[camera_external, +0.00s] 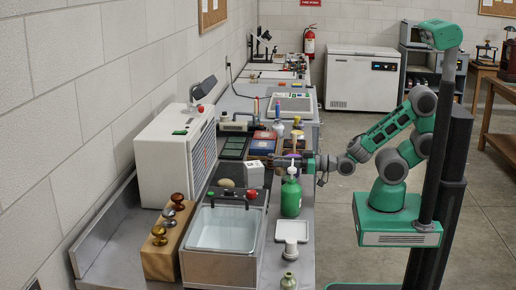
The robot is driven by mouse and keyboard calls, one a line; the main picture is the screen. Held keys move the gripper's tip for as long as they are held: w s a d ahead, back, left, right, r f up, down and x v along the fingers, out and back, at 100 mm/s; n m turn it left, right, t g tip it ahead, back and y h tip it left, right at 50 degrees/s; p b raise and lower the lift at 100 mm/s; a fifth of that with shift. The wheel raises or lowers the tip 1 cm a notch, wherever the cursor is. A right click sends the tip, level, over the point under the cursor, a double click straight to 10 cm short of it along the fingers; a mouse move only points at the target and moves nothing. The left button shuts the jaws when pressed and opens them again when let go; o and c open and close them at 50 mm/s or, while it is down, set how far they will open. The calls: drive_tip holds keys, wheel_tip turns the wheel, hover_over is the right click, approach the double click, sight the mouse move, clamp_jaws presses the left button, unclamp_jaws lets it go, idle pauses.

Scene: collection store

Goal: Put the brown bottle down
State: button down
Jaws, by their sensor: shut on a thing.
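My gripper (277,160) reaches left over the long counter (306,215), just behind the green pump bottle (291,197). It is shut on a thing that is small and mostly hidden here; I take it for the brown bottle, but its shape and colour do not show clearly. I cannot tell whether its base touches the counter. The green bottle stands upright in front of my gripper, and its white pump top overlaps the gripper in this view.
A sink basin (226,254) and a white tray-like item (292,230) lie in front. A white boxy device (176,153) stands left, with metal knobs on a wooden block (163,261) before it. Boxes and small bottles crowd the counter behind my gripper.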

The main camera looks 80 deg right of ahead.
drive_tip(key=shift+d, duration=0.1)
drive_tip(key=shift+w+d+f, duration=0.1)
drive_tip(key=shift+d+f, duration=0.05)
drive_tip(key=shift+d, duration=0.15)
drive_tip(key=shift+s+d+r, duration=0.65)
drive_tip(key=shift+d+r, duration=0.05)
drive_tip(key=shift+d, duration=2.45)
wheel_tip(320, 180, down, 8)
drive_tip(key=b, duration=0.3)
drive_tip(key=shift+r+b, duration=0.15)
drive_tip(key=shift+b, duration=0.15)
drive_tip(key=shift+r, duration=0.1)
drive_tip(key=c, duration=1.6)
unclamp_jaws()
